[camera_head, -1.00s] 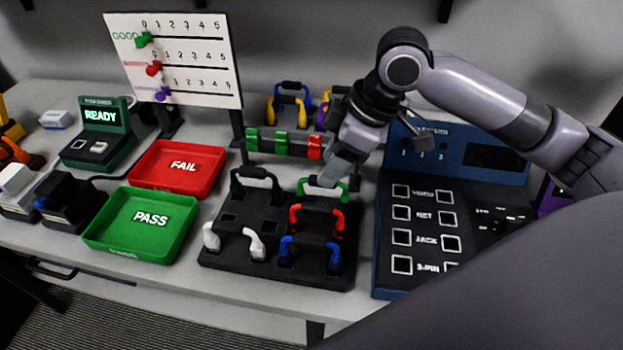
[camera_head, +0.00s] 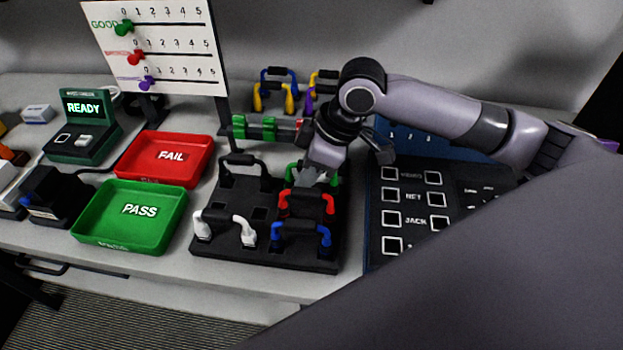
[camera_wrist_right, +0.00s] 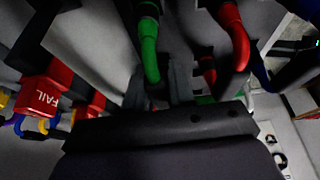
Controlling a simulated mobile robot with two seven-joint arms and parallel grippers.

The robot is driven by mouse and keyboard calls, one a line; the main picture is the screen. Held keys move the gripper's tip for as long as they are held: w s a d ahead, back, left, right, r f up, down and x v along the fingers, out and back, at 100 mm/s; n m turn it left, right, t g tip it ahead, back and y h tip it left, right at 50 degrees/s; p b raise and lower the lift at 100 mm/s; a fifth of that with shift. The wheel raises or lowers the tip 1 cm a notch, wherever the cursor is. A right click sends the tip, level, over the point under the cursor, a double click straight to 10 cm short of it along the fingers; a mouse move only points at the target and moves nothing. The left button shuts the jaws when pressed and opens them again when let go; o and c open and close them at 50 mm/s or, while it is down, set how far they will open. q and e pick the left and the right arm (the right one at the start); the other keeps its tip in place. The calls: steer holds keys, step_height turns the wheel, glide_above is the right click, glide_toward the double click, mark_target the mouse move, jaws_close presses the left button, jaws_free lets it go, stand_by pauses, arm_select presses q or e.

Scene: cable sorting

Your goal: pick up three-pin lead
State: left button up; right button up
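Several short looped leads stand in a black rack (camera_head: 228,202): a black one (camera_head: 245,160), a white one (camera_head: 225,218), a red one (camera_head: 306,196), a blue one (camera_head: 301,229) and a green one (camera_head: 334,180). I cannot tell by its plugs which is the three-pin lead. My right gripper (camera_head: 309,181) points down at the green lead, just behind the red one, and hides part of the green one. The right wrist view shows the green lead (camera_wrist_right: 149,52) and the red lead (camera_wrist_right: 234,38) close by; its fingers are dark and unclear. My left gripper is out of view.
A green PASS tray (camera_head: 115,238) and a red FAIL tray (camera_head: 150,178) lie left of the rack. A test panel (camera_head: 410,235) with labelled sockets stands at the right, partly behind my arm.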

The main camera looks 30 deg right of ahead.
jaws_close()
steer(key=shift+r, duration=0.5)
step_height(320, 180, up, 22)
steer(key=p, duration=0.3)
steer(key=shift+d, duration=0.1)
stand_by(0.4)
